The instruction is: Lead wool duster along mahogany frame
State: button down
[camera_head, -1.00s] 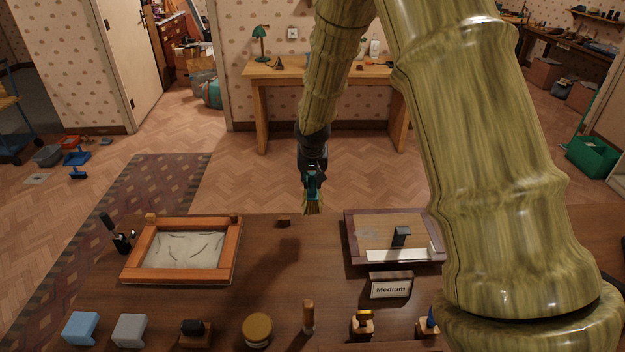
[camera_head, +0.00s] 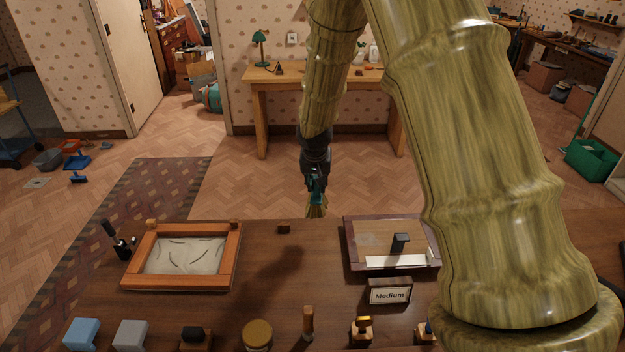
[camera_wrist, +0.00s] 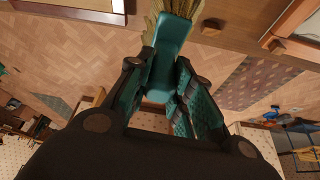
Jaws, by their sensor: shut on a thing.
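My gripper (camera_head: 316,180) is shut on a teal-handled brush with straw-coloured bristles (camera_head: 316,208), the likely duster. It hangs bristles-down, apart from both frames, near the table's far edge in the head view. In the wrist view my gripper's fingers (camera_wrist: 165,85) clasp the teal handle (camera_wrist: 170,45), and the bristles (camera_wrist: 175,8) run off the top. A reddish-brown wooden frame (camera_head: 180,283) lies at the left of the table, around a pale panel with dark curved marks. A darker purplish-brown frame (camera_head: 352,260) lies at the right. Which is mahogany is unclear.
A "Medium" sign (camera_head: 390,291) stands before the right frame. Blue (camera_head: 82,334) and grey (camera_head: 130,334) blocks, a round-lidded jar (camera_head: 257,334) and other small items line the near edge. The middle of the table is clear.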

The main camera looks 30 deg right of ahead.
jog(key=s+d+f+m+g+h+b, duration=0.1)
jog(key=s+d+f+m+g, duration=0.1)
jog(key=s+d+m, duration=0.3)
jog(key=s+d+f+m+g+b, duration=0.2)
jog(key=s+d+m, duration=0.3)
jog(key=s+m, duration=0.5)
jog(key=shift+d+f+m+g+h, duration=0.4)
jog(key=shift+f+m+g, duration=0.1)
jog(key=shift+m+g, duration=0.3)
jog(key=shift+s, duration=0.1)
notch_tip(320, 180, down, 5)
jog(key=b, duration=0.2)
jog(key=w+d, duration=0.4)
jog(key=w, duration=0.4)
jog(key=shift+w+r, duration=0.25)
jog(key=shift+r, duration=0.2)
